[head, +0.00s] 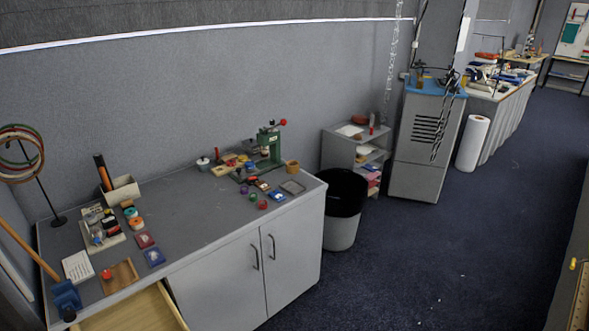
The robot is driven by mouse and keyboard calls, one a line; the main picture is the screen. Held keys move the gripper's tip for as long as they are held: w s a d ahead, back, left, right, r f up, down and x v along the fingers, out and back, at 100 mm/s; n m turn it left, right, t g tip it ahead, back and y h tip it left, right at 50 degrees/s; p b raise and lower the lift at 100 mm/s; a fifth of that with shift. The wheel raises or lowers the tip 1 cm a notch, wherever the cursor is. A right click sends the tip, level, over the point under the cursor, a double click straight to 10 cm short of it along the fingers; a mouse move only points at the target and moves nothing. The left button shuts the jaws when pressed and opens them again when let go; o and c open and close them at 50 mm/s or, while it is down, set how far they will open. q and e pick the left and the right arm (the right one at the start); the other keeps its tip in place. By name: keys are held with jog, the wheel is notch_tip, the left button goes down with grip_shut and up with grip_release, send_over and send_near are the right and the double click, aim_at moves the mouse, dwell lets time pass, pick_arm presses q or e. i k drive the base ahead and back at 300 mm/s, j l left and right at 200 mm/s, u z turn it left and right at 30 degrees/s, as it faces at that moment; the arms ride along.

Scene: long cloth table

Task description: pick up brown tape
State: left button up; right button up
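No object is clearly identifiable as the brown tape in the head view. A small brown round item (292,166) stands at the back right of the grey cabinet top, but I cannot tell whether it is tape. Small orange-brown rolls (127,204) sit among the items at the left of the same top, too small to identify. Neither of my grippers is in view.
The grey cabinet (200,215) holds a green press (270,145) and scattered small items; its middle is bare. A black-topped bin (343,195), a grey machine cabinet (427,140) and a white roll (472,143) stand rightward. A long table (512,97) lies beyond. Blue carpet (450,240) is open.

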aim_at(292, 167)
jog(key=i+l+z, duration=0.25)
jog(key=i+z, duration=0.15)
jog(key=i, duration=0.5)
jog(key=i+z, duration=0.45)
jog(key=i, duration=0.4)
jog(key=i+l+u, duration=0.15)
jog(key=i, duration=0.4)
jog(key=i+l+u, duration=0.15)
jog(key=i, duration=0.4)
jog(key=i+u, duration=0.15)
jog(key=u, duration=0.25)
jog(key=i+l+u, duration=0.1)
jog(key=u, duration=0.3)
jog(key=i+l+u, duration=0.15)
jog(key=u, duration=0.25)
jog(key=i+l+u, duration=0.1)
jog(key=u, duration=0.3)
jog(key=i+l+u, duration=0.1)
jog(key=l+u, duration=0.15)
jog(key=u, duration=0.15)
jog(key=i+l+u, duration=0.15)
jog(key=u, duration=0.25)
jog(key=i+l+u, duration=0.1)
jog(key=u, duration=0.3)
jog(key=i+l+u, duration=0.1)
jog(key=l+u, duration=0.25)
